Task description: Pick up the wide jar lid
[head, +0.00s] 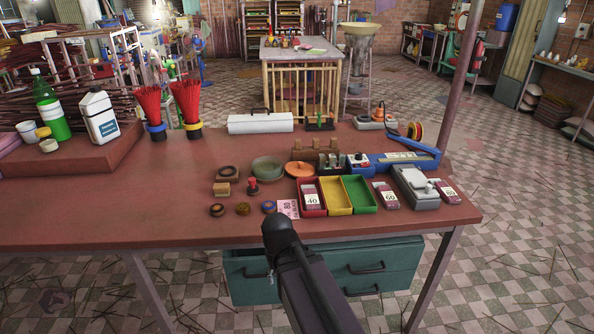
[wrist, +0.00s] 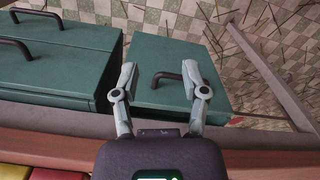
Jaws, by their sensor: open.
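A flat orange disc with a small raised middle (head: 299,168), which looks like the wide jar lid, lies on the red-brown table (head: 100,215). A shallow green round dish (head: 267,168) is just left of it. My gripper (wrist: 158,72) is open and empty in the wrist view, at the table's front edge, with the green drawers below. The disc is not in the wrist view. In the head view my arm shows in front of the table, nearer than the disc, and the fingers cannot be made out.
Red, yellow and green trays (head: 361,193) stand right of the disc, with a wooden rack (head: 315,147) behind. A small red-knobbed stamp (head: 252,187) and several small round pieces lie in front left. A green drawer cabinet (head: 380,265) is under the table. The table's left front is clear.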

